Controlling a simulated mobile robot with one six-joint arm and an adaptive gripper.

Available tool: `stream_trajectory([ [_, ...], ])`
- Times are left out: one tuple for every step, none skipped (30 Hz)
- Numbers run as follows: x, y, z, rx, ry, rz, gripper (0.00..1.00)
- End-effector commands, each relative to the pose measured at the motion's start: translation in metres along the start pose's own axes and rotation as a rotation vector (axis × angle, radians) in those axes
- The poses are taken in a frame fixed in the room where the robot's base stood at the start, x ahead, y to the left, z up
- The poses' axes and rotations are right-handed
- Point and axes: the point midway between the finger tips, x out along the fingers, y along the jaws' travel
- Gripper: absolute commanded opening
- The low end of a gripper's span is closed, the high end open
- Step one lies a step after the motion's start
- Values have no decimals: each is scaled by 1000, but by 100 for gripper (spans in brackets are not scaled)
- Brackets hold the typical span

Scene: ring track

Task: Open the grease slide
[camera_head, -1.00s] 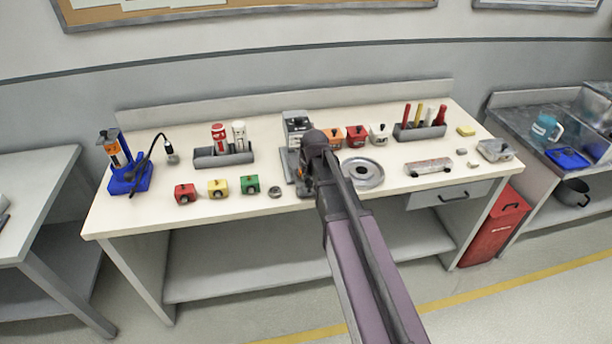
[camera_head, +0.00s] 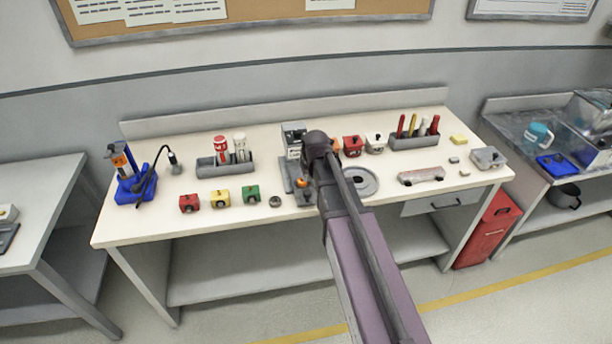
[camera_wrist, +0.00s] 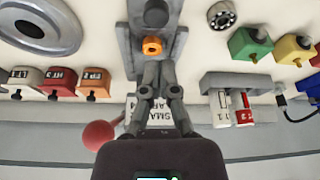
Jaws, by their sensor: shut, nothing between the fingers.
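A grey fixture (camera_head: 290,172) stands at the middle of the bench, with a labelled upright block (camera_head: 293,137) behind it. An orange piece (camera_head: 302,183) with a dark hole sits on its base; it also shows in the wrist view (camera_wrist: 152,46). I cannot tell which part is the grease slide. My gripper (camera_wrist: 159,72) is shut and empty, its tips just beside the orange piece in the wrist view; contact cannot be judged. In the head view my arm hides the gripper and part of the fixture.
Red, yellow and green blocks (camera_head: 220,197) and a small ring (camera_head: 275,202) lie left of the fixture. A round metal dish (camera_head: 364,182) lies right. A red ball (camera_wrist: 101,135) shows beside my gripper.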

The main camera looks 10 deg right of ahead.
Motion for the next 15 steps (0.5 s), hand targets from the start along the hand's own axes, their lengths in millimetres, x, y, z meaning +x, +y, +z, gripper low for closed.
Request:
stream_trajectory([
  [-9, 0, -1, 0, 0, 0, 0],
  [-11, 0, -2, 0, 0, 0, 0],
  [-14, 0, -2, 0, 0, 0, 0],
  [-16, 0, -2, 0, 0, 0, 0],
  [-18, 0, -2, 0, 0, 0, 0],
  [-20, 0, -2, 0, 0, 0, 0],
  [-21, 0, -2, 0, 0, 0, 0],
  [-22, 0, -2, 0, 0, 0, 0],
  [-24, 0, -2, 0, 0, 0, 0],
  [-25, 0, -2, 0, 0, 0, 0],
  [-25, 0, -3, 0, 0, 0, 0],
  [-26, 0, -3, 0, 0, 0, 0],
  [-26, 0, -3, 0, 0, 0, 0],
  [-27, 0, -3, 0, 0, 0, 0],
  [-27, 0, -3, 0, 0, 0, 0],
])
